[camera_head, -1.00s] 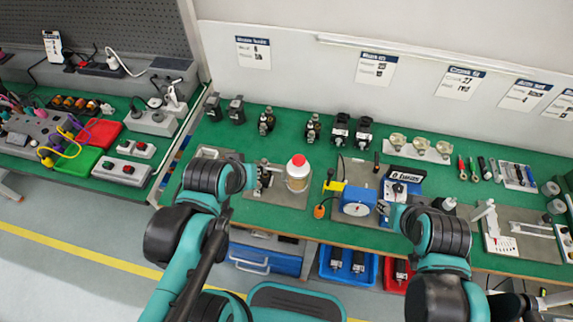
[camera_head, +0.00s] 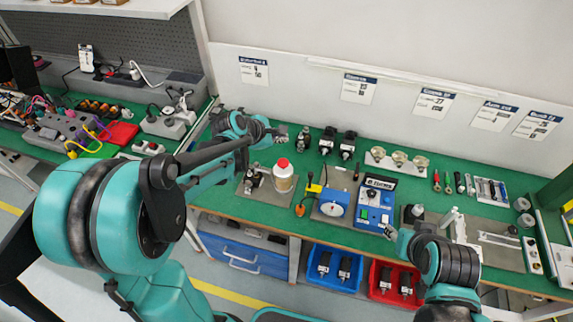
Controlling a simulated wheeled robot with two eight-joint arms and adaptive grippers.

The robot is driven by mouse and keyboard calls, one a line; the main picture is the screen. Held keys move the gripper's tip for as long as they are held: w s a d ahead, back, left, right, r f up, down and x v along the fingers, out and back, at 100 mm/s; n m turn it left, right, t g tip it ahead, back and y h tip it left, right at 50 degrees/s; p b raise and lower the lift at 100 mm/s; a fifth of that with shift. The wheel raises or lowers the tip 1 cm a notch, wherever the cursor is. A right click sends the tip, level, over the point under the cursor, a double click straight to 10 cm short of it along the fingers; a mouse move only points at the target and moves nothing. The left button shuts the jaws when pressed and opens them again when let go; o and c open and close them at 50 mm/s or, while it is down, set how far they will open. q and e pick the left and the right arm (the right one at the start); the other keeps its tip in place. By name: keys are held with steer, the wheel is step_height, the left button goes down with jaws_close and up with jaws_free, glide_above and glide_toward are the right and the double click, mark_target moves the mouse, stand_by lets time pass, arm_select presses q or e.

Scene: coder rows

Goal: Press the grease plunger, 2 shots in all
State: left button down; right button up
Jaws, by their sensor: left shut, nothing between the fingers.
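A translucent bottle with a red cap (camera_head: 284,177) stands on a grey plate (camera_head: 268,203) near the table's left part. A small metal fitting (camera_head: 249,183) stands on the same plate, left of the bottle. No part is clearly recognisable as the grease plunger; it may be on this fixture. My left gripper (camera_head: 279,132) is shut and empty, above the back of the table, behind and above the bottle and apart from it. My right gripper (camera_head: 388,231) is low at the front of the blue device; its fingers are too small to read.
A blue device with a white dial (camera_head: 334,203) and a blue box with buttons (camera_head: 375,203) stand right of the bottle. Blue (camera_head: 334,269) and red (camera_head: 396,283) bins sit below the front edge. Black parts (camera_head: 348,144) and round cups (camera_head: 398,158) line the back.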

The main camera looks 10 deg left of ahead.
mark_target(285, 161)
arm_select(q)
steer(key=shift+f, duration=0.15)
step_height(285, 161, down, 9)
steer(key=b, duration=0.7)
stand_by(1.4)
steer(key=shift+f+b, duration=0.25)
steer(key=shift+b, duration=0.2)
steer(key=shift+f+b, duration=0.7)
steer(key=shift+f, duration=0.1)
stand_by(0.8)
steer(key=shift+r, duration=0.15)
steer(key=shift+r+p, duration=1)
steer(key=shift+r, duration=0.1)
